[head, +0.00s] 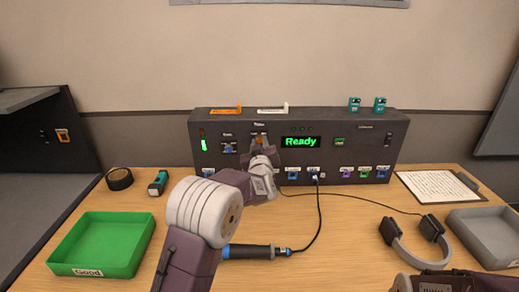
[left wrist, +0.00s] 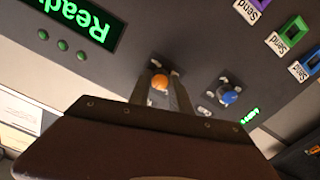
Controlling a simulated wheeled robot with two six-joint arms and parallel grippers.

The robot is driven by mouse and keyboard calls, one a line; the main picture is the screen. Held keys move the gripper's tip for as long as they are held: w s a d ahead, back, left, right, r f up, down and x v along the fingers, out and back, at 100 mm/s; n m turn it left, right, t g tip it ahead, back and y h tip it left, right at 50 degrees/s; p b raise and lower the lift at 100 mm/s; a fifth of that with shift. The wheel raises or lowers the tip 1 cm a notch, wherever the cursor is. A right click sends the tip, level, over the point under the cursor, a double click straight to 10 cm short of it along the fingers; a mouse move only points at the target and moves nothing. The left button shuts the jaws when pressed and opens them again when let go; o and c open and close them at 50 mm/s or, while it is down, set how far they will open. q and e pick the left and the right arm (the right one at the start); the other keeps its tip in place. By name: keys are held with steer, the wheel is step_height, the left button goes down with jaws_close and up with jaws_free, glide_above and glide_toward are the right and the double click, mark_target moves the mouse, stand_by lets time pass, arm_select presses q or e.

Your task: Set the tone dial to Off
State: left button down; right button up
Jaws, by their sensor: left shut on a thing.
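An orange dial (head: 260,139) sits on the upright face of the dark grey console (head: 395,150), left of the green "Ready" display. My left gripper (left wrist: 161,88) is at this dial, its two fingers shut on either side of the orange dial, which also shows in the left wrist view (left wrist: 160,80). A blue dial (head: 228,149) is just left of it and shows free in the left wrist view (left wrist: 229,97). The small labels by the dials are too blurred to read, so I cannot tell which is named tone.
A row of coloured sockets runs along the console's lower edge; a cable (head: 320,212) plugs in there. A green tray (head: 140,245), a black-and-blue handle (head: 250,252), headphones (head: 405,250), a clipboard (head: 440,187) and a grey tray (head: 485,228) lie on the table.

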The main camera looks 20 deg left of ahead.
arm_select(q)
steer(key=n+b, duration=1.3)
steer(key=n, duration=0.8)
steer(key=shift+f+b, duration=0.1)
steer(key=shift+b, duration=0.25)
steer(key=n+b, duration=0.1)
steer(key=n, duration=0.2)
steer(key=shift+n+b, duration=0.85)
steer(key=shift+n, duration=0.95)
steer(key=c, duration=1.2)
jaws_free()
